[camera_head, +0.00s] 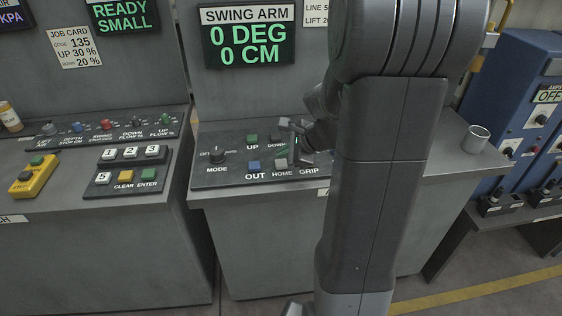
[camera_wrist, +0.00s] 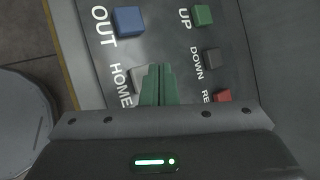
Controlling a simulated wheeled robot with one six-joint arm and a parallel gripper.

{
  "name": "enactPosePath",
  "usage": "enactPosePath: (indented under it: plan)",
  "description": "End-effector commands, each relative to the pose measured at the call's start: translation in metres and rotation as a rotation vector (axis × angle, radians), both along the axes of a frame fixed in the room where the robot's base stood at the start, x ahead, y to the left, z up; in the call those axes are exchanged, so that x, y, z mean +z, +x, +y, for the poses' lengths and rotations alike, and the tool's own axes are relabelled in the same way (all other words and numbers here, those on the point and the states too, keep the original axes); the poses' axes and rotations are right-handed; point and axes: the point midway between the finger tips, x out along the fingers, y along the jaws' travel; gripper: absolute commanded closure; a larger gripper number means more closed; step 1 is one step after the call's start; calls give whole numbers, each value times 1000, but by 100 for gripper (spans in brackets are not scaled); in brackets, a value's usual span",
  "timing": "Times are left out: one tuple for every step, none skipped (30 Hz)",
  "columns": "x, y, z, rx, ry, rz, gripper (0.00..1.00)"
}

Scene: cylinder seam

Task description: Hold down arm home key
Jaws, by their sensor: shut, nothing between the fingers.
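The HOME key (camera_head: 281,163) is a light grey square button in the lower row of the swing arm panel (camera_head: 205,182), right of the blue OUT key (camera_head: 253,165). My gripper (camera_head: 294,161) is low over the panel beside it. In the wrist view, the shut green fingers of my gripper (camera_wrist: 158,72) overlap the HOME key (camera_wrist: 137,77) and hide part of it. I cannot tell whether the fingertips touch or press it. The swing arm display (camera_head: 249,45) reads 0 DEG and 0 CM.
The wrist view shows a green UP key (camera_wrist: 202,15), a grey DOWN key (camera_wrist: 211,58) and a red key (camera_wrist: 222,96) nearby. A MODE knob (camera_head: 217,155) stands left on the panel. A metal cup (camera_head: 478,139) stands at the right end of the bench.

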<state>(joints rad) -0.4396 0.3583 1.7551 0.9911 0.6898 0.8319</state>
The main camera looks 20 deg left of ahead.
Motion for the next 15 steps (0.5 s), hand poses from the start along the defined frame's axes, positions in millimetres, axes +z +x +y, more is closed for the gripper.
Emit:
enactPosePath:
  plan:
    - [1, 0, 0, 0, 0, 0, 100]
    - [3, 0, 0, 0, 0, 0, 100]
    - [5, 0, 0, 0, 0, 0, 100]
    - [7, 0, 0, 0, 0, 0, 100]
    - [10, 0, 0, 0, 0, 0, 100]
    - [14, 0, 0, 1, 0, -1, 100]
    - [17, 0, 0, 0, 0, -1, 100]
    - [21, 0, 0, 1, 0, -1, 100]
    - [25, 0, 0, 1, 0, -1, 100]
    - [28, 0, 0, 1, 0, -1, 100]
    - [31, 0, 0, 1, 0, -1, 100]
    - [35, 0, 0, 1, 0, -1, 100]
    - [38, 0, 0, 0, 0, 0, 100]
    - [41, 0, 0, 0, 0, 0, 100]
    - [45, 0, 0, 0, 0, 0, 100]
